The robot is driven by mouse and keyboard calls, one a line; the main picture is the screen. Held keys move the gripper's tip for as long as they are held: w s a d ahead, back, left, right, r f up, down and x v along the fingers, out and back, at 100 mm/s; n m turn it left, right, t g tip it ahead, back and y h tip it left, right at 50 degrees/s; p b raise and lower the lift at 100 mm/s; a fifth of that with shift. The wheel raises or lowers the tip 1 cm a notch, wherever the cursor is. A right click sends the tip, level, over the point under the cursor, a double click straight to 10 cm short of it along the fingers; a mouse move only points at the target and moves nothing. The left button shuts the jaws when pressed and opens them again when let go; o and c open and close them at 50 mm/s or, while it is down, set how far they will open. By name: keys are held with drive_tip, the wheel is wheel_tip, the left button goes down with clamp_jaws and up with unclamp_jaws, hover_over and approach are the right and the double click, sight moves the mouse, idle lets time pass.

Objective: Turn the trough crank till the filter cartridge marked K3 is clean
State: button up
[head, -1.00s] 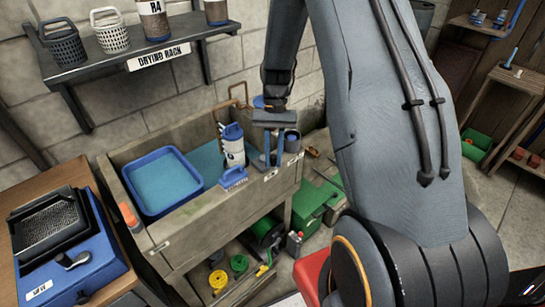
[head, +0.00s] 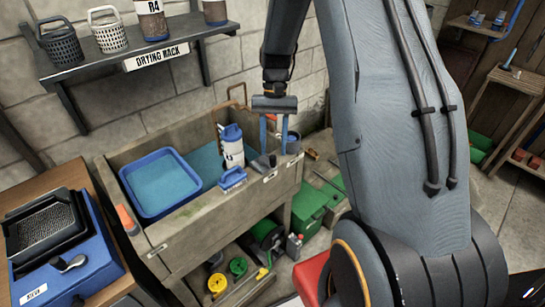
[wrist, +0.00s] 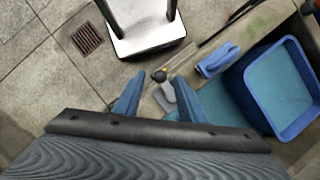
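My gripper (head: 274,152) is above the trough's right end, fingers pointing down, open and empty. In the wrist view, a small grey crank with a dark knob (wrist: 160,76) shows between and beyond the fingertips of my gripper (wrist: 155,98). The fingers appear apart from the knob. In the head view the crank's grey part (head: 262,163) is partly hidden by the fingers.
A blue tray (head: 162,183) of water sits in the trough's left part. A drying rack (head: 130,52) above holds baskets and a cartridge marked R4. A blue box (head: 68,265) with its own crank stands on the left table.

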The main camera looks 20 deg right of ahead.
drive_tip(key=v, duration=0.3)
drive_tip(key=shift+d+r+b, duration=0.1)
drive_tip(key=shift+r+b, duration=0.15)
drive_tip(key=shift+b, duration=0.1)
idle(0.3)
